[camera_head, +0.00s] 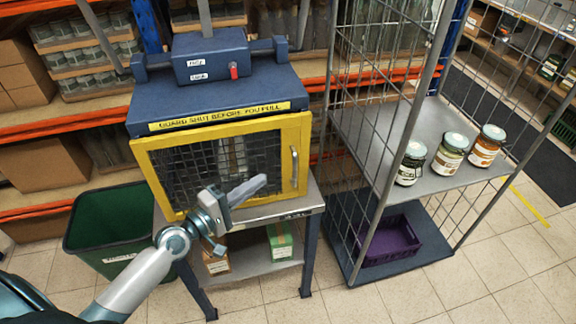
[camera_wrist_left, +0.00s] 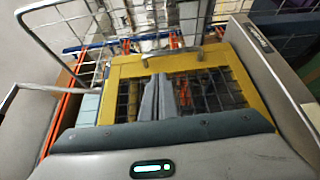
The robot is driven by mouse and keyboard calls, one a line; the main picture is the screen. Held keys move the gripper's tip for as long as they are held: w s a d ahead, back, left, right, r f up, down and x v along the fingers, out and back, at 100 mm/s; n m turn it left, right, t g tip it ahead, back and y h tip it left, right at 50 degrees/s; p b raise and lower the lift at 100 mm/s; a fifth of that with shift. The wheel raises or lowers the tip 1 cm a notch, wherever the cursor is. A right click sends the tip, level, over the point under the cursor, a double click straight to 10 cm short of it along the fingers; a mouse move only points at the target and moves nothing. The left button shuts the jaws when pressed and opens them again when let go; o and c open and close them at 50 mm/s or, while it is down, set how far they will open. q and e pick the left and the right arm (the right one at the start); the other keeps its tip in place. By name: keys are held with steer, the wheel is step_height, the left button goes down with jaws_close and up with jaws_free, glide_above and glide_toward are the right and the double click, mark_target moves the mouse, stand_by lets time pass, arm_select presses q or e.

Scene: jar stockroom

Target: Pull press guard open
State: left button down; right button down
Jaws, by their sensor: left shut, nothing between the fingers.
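The press guard (camera_head: 222,124) is a yellow frame with dark wire mesh on the front of the blue press (camera_head: 205,91). It looks shut. Its upright metal handle (camera_head: 294,167) is near the right edge. My left gripper (camera_head: 262,183) is shut and empty in front of the mesh, left of the handle and apart from it. In the left wrist view, my shut left fingers (camera_wrist_left: 157,98) point at the yellow guard (camera_wrist_left: 128,66), with the handle (camera_wrist_left: 172,54) beyond them at its far edge. My right gripper is not in view.
The press stands on a metal table (camera_head: 312,199) with boxes on its lower shelf. A green bin (camera_head: 98,217) is at left. A wire cage trolley (camera_head: 352,133) with three jars and a purple crate (camera_head: 393,243) stands close at right. Floor in front is clear.

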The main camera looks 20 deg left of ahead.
arm_select(q)
steer(key=shift+w, duration=0.1)
steer(key=p, duration=0.3)
glide_toward(299, 154)
steer(key=x, duration=0.4)
stand_by(0.6)
